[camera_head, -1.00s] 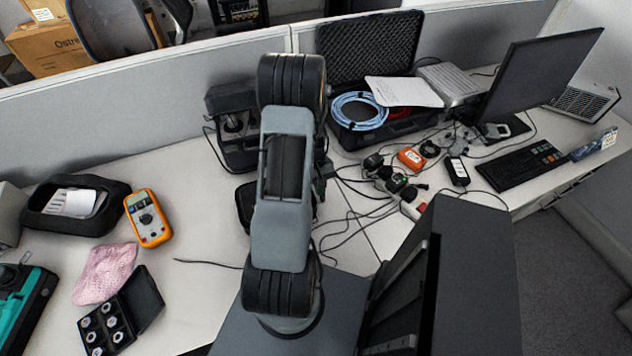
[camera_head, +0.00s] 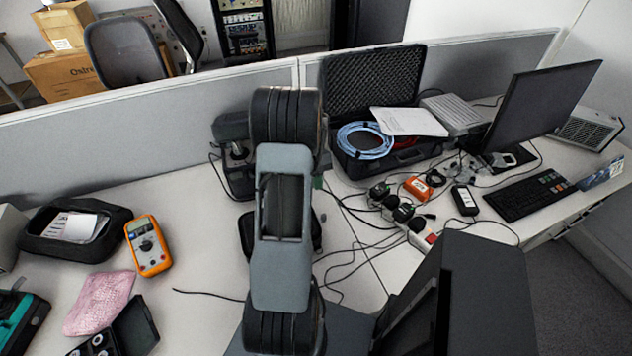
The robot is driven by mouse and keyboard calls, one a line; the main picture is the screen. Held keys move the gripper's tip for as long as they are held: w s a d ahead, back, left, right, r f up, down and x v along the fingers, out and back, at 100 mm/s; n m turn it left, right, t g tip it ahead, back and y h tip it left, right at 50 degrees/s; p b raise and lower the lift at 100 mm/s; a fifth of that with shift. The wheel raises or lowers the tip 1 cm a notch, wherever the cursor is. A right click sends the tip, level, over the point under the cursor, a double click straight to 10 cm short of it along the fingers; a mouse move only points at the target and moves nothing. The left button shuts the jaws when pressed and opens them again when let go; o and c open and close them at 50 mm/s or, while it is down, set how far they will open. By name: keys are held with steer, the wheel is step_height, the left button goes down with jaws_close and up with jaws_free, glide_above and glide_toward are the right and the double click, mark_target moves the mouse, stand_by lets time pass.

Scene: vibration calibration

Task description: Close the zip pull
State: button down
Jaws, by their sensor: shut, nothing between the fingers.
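A black soft case (camera_head: 28,238), probably the one with the zip, lies open on the desk at the far left. White papers (camera_head: 74,227) show inside it. No zip pull can be made out at this size. My arm stands upright in the middle of the picture, well to the right of the case. My gripper does not show; the arm links hide whatever is behind them.
An orange multimeter (camera_head: 148,246), a pink cloth (camera_head: 99,303) and a small black box (camera_head: 135,326) lie near the case. Cables and plugs (camera_head: 403,212) clutter the desk right of my arm. An open foam-lined case (camera_head: 372,82) stands behind. A partition backs the desk.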

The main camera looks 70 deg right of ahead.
mark_target(322, 218)
steer(key=w+d+b, duration=0.3)
steer(key=d+b, duration=0.1)
steer(key=b, duration=0.2)
steer(key=s+a+f+p, duration=0.1)
steer(key=s+a+f, duration=0.3)
steer(key=f, duration=0.4)
steer(key=shift+s+a+f+p, duration=0.35)
steer(key=shift+a+p, duration=0.05)
steer(key=shift+a, duration=0.5)
